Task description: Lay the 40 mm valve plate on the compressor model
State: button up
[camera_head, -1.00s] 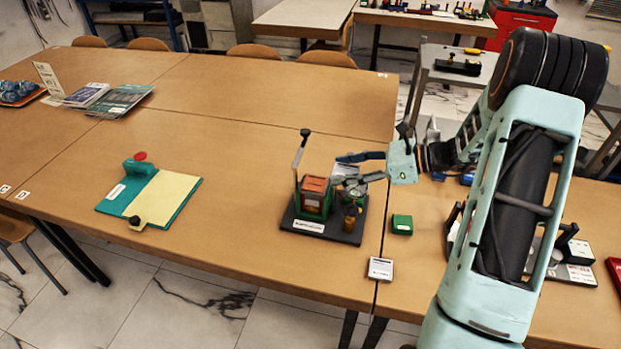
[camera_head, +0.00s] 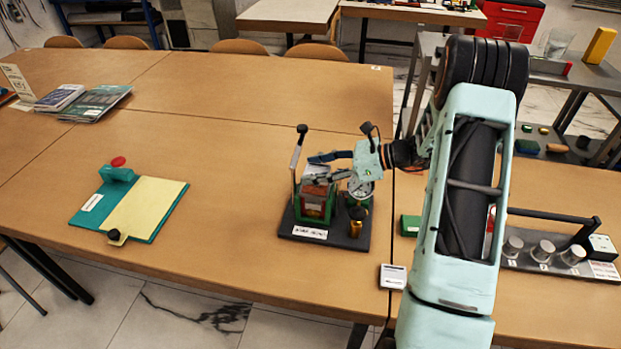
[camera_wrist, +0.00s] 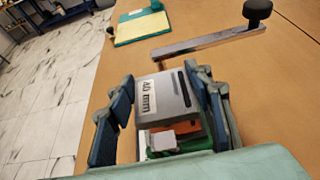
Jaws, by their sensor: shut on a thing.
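The valve plate (camera_wrist: 166,98) is a grey block marked "40 mm" with a dark slot, seen between my fingers in the wrist view. My gripper (camera_head: 322,167) is shut on it, with one blue-padded finger (camera_wrist: 163,105) on each side. The compressor model (camera_head: 314,208) is a green housing on a dark base, directly below my fingertips in the head view. Its orange and green parts (camera_wrist: 158,143) show just past the plate in the wrist view. I cannot tell whether the plate touches the model. My fingers partly hide the model's top.
The model's upright lever (camera_head: 296,160) with a black knob stands close left of my fingers. A round gauge (camera_head: 361,189) and a brass part (camera_head: 356,222) stand at its right. A teal board (camera_head: 130,203) lies left. The table between is clear.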

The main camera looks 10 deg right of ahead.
jog(key=f, duration=0.1)
jog(key=f+b, duration=0.1)
jog(key=shift+w+a+f, duration=0.2)
jog(key=shift+w+f, duration=0.1)
jog(key=shift+s+f, duration=0.15)
jog(key=shift+f, duration=0.15)
jog(key=shift+d+f+b, duration=0.1)
jog(key=shift+f+b, duration=0.1)
jog(key=shift+b, duration=0.15)
jog(key=o, duration=1.3)
jog(key=shift+r, duration=0.15)
